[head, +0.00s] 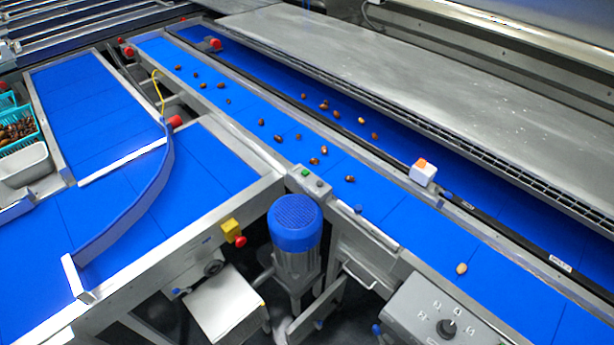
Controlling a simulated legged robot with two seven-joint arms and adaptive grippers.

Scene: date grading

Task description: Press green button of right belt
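A small green button (305,172) sits on a grey switch box (311,184) at the edge of the right belt's frame, near the middle of the head view. A paler round button (319,183) is beside it. The long blue right belt (400,215) runs diagonally from upper left to lower right, with several brown dates scattered on it. One paler date (461,268) lies farther down the belt. Neither of my grippers is in the head view, and nothing touches the green button.
A motor with a blue cap (295,222) stands just below the switch box. A yellow box with a red button (232,231) is on the left belt's frame. A grey panel with a knob (447,327) is at the lower right. A white-and-orange box (423,172) stands on the divider.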

